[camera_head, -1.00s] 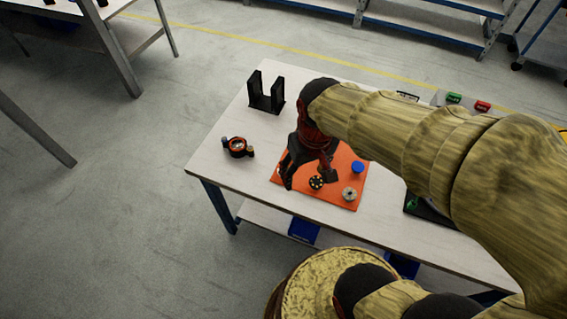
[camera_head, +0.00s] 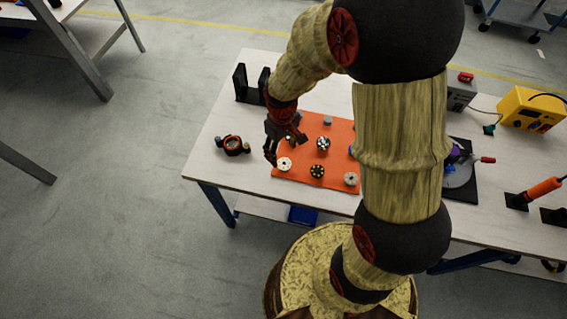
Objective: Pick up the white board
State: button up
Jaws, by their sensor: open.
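A white round board (camera_head: 284,164) lies on the left part of the orange mat (camera_head: 290,178). My gripper (camera_head: 284,151) is open just above and behind the white board in the picture, its fingers pointing down. Nothing shows between the fingers, and I cannot tell how high they are above the mat. A paler grey round board (camera_head: 351,179) lies near the mat's front right corner. A black board with yellow dots (camera_head: 317,171) lies between them.
A black-and-white round part (camera_head: 323,143) and a small grey part (camera_head: 327,121) are farther back on the mat. An orange-black ring fixture (camera_head: 233,145) stands left, a black upright holder (camera_head: 241,84) behind. My arm hides the mat's right side.

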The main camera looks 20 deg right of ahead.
aim_at(284, 163)
jog(key=f, duration=0.1)
jog(key=f+b, duration=0.1)
jog(key=f, duration=0.1)
jog(key=f+b, duration=0.1)
jog(key=f, duration=0.1)
jog(key=shift+s+d+f, duration=0.15)
jog(key=shift+s+d, duration=0.05)
jog(key=shift+s, duration=0.15)
jog(key=c, duration=0.4)
jog(key=c, duration=0.7)
